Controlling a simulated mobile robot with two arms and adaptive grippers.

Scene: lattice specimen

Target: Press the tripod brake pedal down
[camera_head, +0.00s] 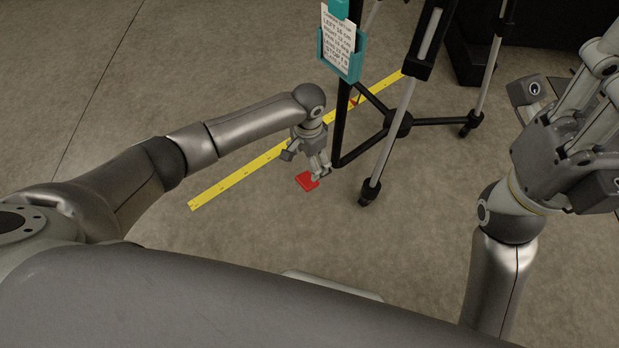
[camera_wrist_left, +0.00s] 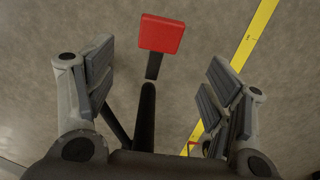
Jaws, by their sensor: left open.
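The red brake pedal (camera_head: 306,181) is low near the floor, at the end of a dark bar by the foot of the black tripod (camera_head: 398,122). In the left wrist view the pedal (camera_wrist_left: 161,34) lies ahead of the fingertips, between their lines. My left gripper (camera_head: 318,172) points down close to the pedal and partly covers it in the head view. Its fingers (camera_wrist_left: 160,85) are spread with nothing between them but the pedal's bar below. I cannot tell whether a finger touches the pedal. My right gripper (camera_head: 545,110) is raised at the right, away from the tripod; its fingertips are partly out of view.
A yellow measuring strip (camera_head: 240,175) runs diagonally along the floor behind the pedal. A teal holder with a printed card (camera_head: 340,45) hangs on the tripod. The tripod's legs stand just right of my left gripper. Floor to the left is clear.

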